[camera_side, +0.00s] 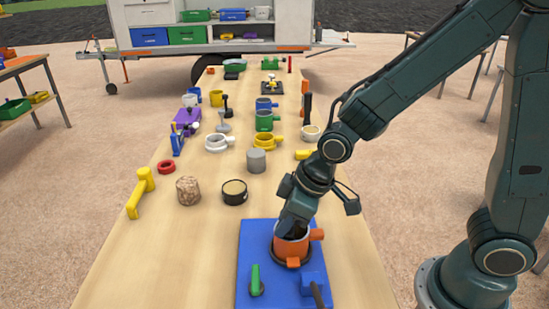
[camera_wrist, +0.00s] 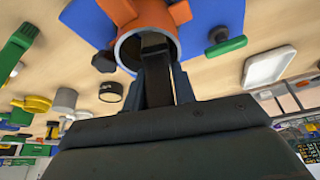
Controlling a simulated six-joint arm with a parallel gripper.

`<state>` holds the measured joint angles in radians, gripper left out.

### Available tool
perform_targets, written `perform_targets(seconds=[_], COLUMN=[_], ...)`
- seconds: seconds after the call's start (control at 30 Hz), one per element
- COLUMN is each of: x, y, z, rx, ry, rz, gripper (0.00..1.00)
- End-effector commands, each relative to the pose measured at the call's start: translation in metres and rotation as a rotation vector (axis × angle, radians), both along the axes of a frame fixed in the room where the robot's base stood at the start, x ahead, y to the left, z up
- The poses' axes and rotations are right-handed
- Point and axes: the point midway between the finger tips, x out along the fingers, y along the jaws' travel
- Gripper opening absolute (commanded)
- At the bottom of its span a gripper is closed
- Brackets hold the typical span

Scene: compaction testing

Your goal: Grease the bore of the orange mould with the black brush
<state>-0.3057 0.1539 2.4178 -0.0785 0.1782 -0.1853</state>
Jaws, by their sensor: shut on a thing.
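The orange mould (camera_side: 292,244) stands upright on the blue base plate (camera_side: 256,232) at the front of the table. It also shows in the wrist view (camera_wrist: 146,20), with its round mouth facing my gripper. My gripper (camera_wrist: 158,85) is at the mouth of the mould, shut on the black brush (camera_wrist: 153,48). The brush reaches into the bore, and its far end is hidden inside. In the side view my gripper (camera_side: 292,228) is right above the mould and its fingers are mostly hidden.
A green-handled clamp (camera_side: 256,280) and a blue block (camera_side: 312,284) are on the base plate. The table left of the plate is clear.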

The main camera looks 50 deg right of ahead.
Motion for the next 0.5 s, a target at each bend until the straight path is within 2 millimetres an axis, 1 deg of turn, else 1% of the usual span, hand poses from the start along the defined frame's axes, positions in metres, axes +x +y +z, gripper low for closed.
perform_targets(seconds=[0.03, 0.27, 0.5], x=[-0.002, -0.004, -0.01], y=[0.001, 0.002, -0.003], z=[-0.003, -0.004, 0.006], rx=[0.0, 0.001, 0.002], ry=[0.007, 0.012, 0.012], rz=[0.002, 0.005, 0.005], gripper=[0.03, 0.03, 0.03])
